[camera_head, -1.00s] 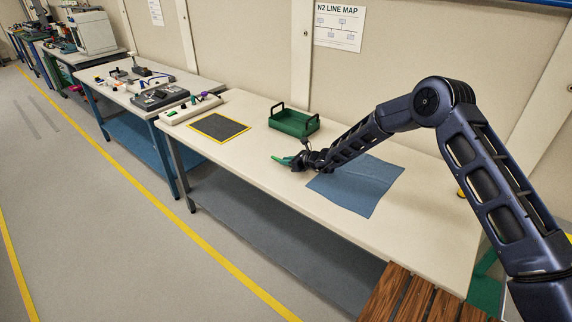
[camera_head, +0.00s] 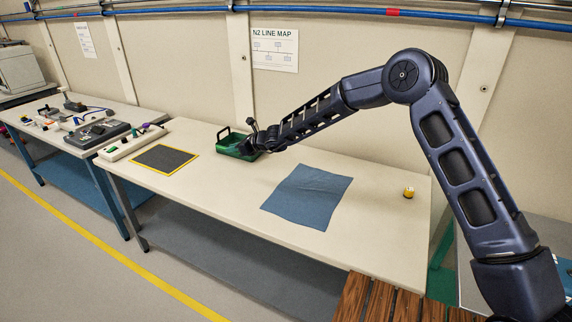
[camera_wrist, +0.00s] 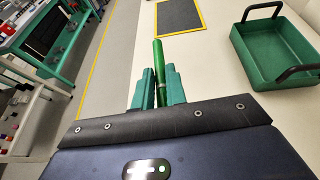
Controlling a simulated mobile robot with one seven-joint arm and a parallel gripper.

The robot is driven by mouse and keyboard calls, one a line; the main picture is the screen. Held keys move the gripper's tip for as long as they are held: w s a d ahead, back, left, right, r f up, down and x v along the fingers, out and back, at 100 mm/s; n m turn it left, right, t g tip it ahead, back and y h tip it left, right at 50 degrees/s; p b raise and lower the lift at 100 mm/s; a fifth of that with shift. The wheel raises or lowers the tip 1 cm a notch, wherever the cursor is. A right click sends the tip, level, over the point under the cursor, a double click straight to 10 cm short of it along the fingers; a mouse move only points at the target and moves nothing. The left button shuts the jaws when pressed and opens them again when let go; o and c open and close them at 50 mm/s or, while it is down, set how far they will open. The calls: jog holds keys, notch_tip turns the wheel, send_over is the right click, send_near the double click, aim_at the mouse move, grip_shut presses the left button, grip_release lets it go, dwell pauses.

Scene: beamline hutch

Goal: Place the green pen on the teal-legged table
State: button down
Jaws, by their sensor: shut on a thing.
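The green pen (camera_wrist: 158,58) is held between the teal fingers of my gripper (camera_wrist: 158,84) in the wrist view, its free end pointing away from the palm. In the head view my gripper (camera_head: 243,148) overlaps the green tray; the pen is not clear there. The wrist view shows the tray (camera_wrist: 246,56) apart, to the right of the fingers. In the head view a table with blue-teal legs (camera_head: 60,146) stands left of the nearer pale table (camera_head: 210,185). The wrist view also has a teal-framed table (camera_wrist: 52,62) at far left; I cannot tell whether these are the same.
The nearer table holds a yellow-edged dark mat (camera_head: 165,159), a blue cloth (camera_head: 308,197), a small yellow object (camera_head: 408,192) and a pale strip with knobs (camera_head: 132,143). Several devices crowd the left table. The pale table is bare between mat and cloth.

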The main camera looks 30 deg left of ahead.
jog(key=w+d+f+m+t, duration=0.2)
jog(key=w+d+f, duration=0.2)
jog(key=w+d, duration=0.75)
jog(key=w+d+f+m+t, duration=0.2)
jog(key=w+d+f, duration=0.1)
jog(key=w+d, duration=0.8)
jog(key=w+d+m+t+h, duration=0.15)
jog(key=w+d, duration=0.25)
jog(key=d, duration=0.6)
jog(key=w+d+f+m+t+h, duration=0.15)
jog(key=w+d, duration=0.35)
jog(key=d, duration=0.5)
jog(key=w+d+r+m+t, duration=0.15)
jog(key=w+d, duration=0.25)
jog(key=d, duration=0.7)
jog(key=r+m+t+h, duration=0.1)
jog(key=m+t+h, duration=0.4)
jog(key=m, duration=0.1)
send_over(567, 249)
notch_tip(567, 249, down, 20)
jog(key=shift+w+r, duration=0.15)
jog(key=shift+r, duration=0.05)
jog(key=shift+f, duration=0.1)
